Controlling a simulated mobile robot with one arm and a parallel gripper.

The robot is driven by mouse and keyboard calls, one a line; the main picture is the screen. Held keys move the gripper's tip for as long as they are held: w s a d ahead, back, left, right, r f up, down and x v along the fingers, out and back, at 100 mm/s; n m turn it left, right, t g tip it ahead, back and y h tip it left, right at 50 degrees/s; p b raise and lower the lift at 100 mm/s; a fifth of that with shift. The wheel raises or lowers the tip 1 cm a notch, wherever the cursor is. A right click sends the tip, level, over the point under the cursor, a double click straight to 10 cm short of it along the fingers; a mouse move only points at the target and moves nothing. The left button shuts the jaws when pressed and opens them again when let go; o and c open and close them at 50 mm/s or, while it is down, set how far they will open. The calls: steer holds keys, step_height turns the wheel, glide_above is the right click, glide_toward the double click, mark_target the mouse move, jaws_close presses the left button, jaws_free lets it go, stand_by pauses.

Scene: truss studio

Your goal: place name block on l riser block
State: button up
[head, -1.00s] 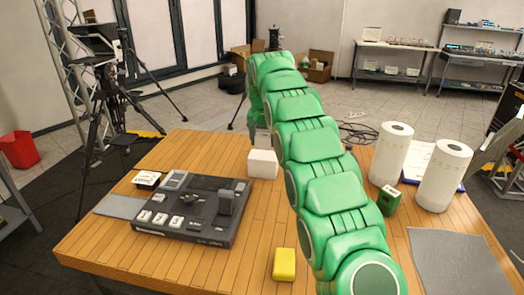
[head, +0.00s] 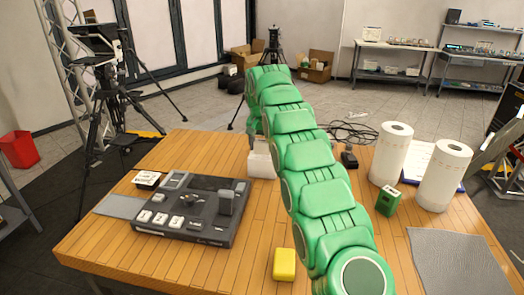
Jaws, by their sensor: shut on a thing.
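My gripper (head: 254,148) is at the far end of my green arm, just over a plain white block (head: 262,168) behind the console; this looks like the l riser block. The gripper is shut on a small pale piece (head: 263,148), likely the name block, mostly hidden by the fingers and arm. The piece is right at the top of the white block; I cannot tell whether they touch. No lettering is readable on either.
A dark console (head: 188,240) with keys stands left on the wooden table (head: 250,215). A yellow block (head: 284,264), a green block (head: 388,201), a black object (head: 349,157) and two paper rolls (head: 392,153) are around the arm. A small lettered block (head: 147,180) is far left.

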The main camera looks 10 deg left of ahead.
mark_target(261, 141)
steer(key=shift+f, duration=1.2)
steer(key=shift+f, duration=0.15)
steer(key=o, duration=1.1)
steer(key=shift+c, duration=0.2)
steer(key=r, duration=0.6)
steer(key=shift+s+r, duration=0.1)
steer(key=shift+s, duration=0.3)
steer(key=shift+s+r, duration=0.15)
steer(key=shift+r, duration=0.6)
